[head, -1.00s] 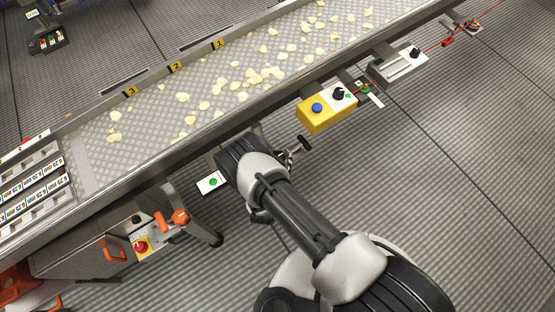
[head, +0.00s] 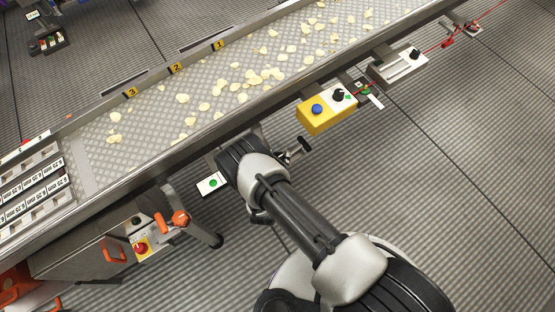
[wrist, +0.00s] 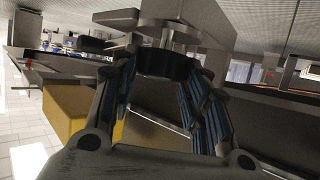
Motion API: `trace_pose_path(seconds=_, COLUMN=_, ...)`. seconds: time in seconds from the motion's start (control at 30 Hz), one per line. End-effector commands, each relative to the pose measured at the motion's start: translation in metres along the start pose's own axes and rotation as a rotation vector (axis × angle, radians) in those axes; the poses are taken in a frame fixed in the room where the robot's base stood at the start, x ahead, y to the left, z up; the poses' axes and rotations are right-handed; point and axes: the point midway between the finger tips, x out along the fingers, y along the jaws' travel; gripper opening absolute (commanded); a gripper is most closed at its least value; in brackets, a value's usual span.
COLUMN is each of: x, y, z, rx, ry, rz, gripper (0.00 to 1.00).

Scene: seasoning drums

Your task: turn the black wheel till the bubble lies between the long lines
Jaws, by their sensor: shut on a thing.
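A black wheel (wrist: 168,62) with a ridged rim shows in the wrist view, under a grey metal fitting. My gripper (wrist: 165,82) is shut on it, with blue-black finger pads on both sides of the rim. In the head view the wheel cannot be made out, and my arm covers part of the area by the conveyor's near edge. A white plate with a green round spot (head: 212,183) sits left of my wrist. I cannot make out a bubble or long lines on it.
The conveyor (head: 150,140) carries pale flakes and runs diagonally behind my arm. A yellow box (head: 325,115) with a blue button and black knob hangs on its near side. An orange-handled unit (head: 180,218) stands at lower left. The floor at right is clear.

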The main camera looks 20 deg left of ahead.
Motion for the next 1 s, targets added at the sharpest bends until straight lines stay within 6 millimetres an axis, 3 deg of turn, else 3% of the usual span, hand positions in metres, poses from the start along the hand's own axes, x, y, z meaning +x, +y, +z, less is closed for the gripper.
trace_pose_path(seconds=0.6, x=0.0004, y=-0.0016, z=-0.0002, rx=0.053, ry=0.0, rz=0.127, gripper=0.19)
trace_pose_path(seconds=0.63, x=0.0004, y=-0.0016, z=-0.0002, rx=0.053, ry=0.0, rz=0.127, gripper=0.43)
trace_pose_path(seconds=0.9, x=0.0003, y=-0.0017, z=0.0, rx=0.052, ry=0.0, rz=0.126, gripper=0.61)
trace_pose_path(seconds=1.0, x=0.0003, y=-0.0018, z=0.0, rx=0.052, ry=0.0, rz=0.126, gripper=0.62)
